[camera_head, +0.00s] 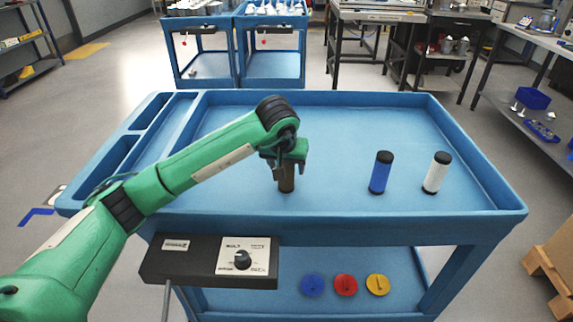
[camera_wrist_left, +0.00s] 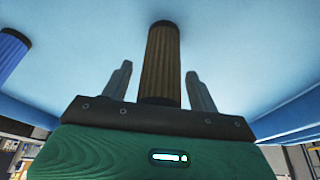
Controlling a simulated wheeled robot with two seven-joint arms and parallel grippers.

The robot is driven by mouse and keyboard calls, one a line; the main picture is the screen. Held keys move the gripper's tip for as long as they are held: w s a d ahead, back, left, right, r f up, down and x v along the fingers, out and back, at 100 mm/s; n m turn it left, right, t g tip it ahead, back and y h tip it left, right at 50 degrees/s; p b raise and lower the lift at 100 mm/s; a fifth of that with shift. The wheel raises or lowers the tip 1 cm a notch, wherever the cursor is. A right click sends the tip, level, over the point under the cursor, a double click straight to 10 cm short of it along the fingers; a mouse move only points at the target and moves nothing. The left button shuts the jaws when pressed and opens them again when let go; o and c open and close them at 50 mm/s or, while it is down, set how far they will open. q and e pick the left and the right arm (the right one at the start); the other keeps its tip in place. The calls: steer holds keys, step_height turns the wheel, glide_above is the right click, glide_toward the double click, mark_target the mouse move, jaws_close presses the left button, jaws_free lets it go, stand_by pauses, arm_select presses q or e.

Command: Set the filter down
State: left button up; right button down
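A brown pleated filter (camera_head: 287,182) with a dark end stands upright on the blue cart's top tray (camera_head: 330,205), near its front middle. It also shows in the wrist view (camera_wrist_left: 162,65), its dark end cap against the blue surface. My left gripper (camera_head: 287,165) is above and around the filter's upper part, which it hides in the head view. In the wrist view the two fingers (camera_wrist_left: 158,85) are on either side of the filter, with a visible gap at each side, so the gripper looks open. My right gripper is not in view.
A blue filter (camera_head: 381,172) and a white filter (camera_head: 436,173) stand upright to the right on the tray. The blue one also shows in the wrist view (camera_wrist_left: 10,50). A raised rim surrounds the tray. A black control box (camera_head: 210,261) is on the cart's front.

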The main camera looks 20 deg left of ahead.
arm_select(q)
steer(key=shift+r, duration=0.35)
steer(key=v, duration=1.1)
steer(key=shift+s+r+p, duration=0.15)
steer(key=shift+r+p, duration=0.1)
steer(key=shift+p, duration=0.05)
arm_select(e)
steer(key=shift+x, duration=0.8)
arm_select(q)
steer(key=shift+f, duration=0.1)
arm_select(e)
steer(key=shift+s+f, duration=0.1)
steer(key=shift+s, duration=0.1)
